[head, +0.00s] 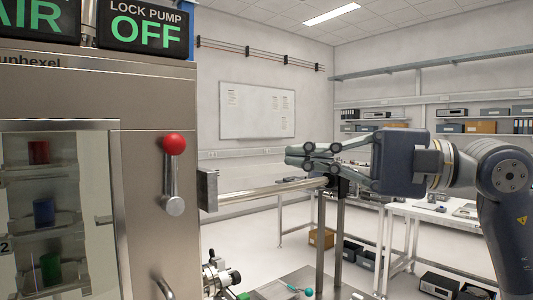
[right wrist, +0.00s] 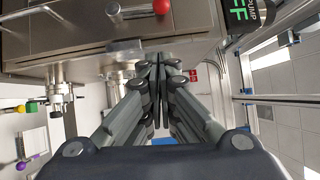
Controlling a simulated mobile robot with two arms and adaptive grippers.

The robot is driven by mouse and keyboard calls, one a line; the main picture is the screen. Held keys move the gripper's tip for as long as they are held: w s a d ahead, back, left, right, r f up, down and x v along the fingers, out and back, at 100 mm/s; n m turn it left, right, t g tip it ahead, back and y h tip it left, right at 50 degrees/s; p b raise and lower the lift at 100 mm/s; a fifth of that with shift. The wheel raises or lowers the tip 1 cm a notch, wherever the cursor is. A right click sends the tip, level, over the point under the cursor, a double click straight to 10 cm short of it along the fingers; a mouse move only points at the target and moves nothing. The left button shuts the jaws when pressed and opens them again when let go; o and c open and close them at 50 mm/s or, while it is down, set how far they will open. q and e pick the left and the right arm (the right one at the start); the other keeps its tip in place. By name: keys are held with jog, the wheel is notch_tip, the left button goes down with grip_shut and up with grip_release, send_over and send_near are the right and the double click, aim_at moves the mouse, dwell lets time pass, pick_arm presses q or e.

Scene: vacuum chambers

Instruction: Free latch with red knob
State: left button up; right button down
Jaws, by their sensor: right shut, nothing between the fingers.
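The latch (head: 172,186) is a short metal lever on the steel front of the chamber (head: 148,225). It stands upright, with its red knob (head: 174,144) at the top and its round pivot below. In the right wrist view the red knob (right wrist: 161,6) is at the top edge, with metal latch parts (right wrist: 130,14) beside it. My right gripper (head: 288,157) is shut and empty, to the right of the knob and clearly apart from it. In the right wrist view its closed fingers (right wrist: 158,62) point toward the chamber. My left gripper is in neither view.
A horizontal metal rod (head: 265,192) with an end block (head: 208,188) runs right from the chamber, just below my right gripper in the picture. A door handle (head: 163,289) and a valve fitting (head: 220,278) sit lower. A LOCK PUMP OFF sign (head: 146,28) is above.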

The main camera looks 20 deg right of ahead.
notch_tip(320, 180, up, 4)
jog(key=n+p, duration=0.2)
jog(key=h+p, duration=0.1)
jog(key=p, duration=0.4)
send_near(187, 140)
jog(key=shift+g, duration=0.4)
jog(key=w+a, duration=0.3)
jog(key=shift+w+r, duration=0.15)
jog(key=shift+w, duration=0.15)
jog(key=shift+s+a, duration=0.15)
jog(key=shift+a, duration=0.3)
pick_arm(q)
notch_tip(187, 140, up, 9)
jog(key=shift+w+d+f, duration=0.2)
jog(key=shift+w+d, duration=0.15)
pick_arm(e)
jog(key=shift+a+f, duration=0.15)
jog(key=shift+f, duration=0.05)
jog(key=shift+s+a+n, duration=0.25)
jog(key=shift+a+n, duration=0.15)
jog(key=shift+a, duration=0.1)
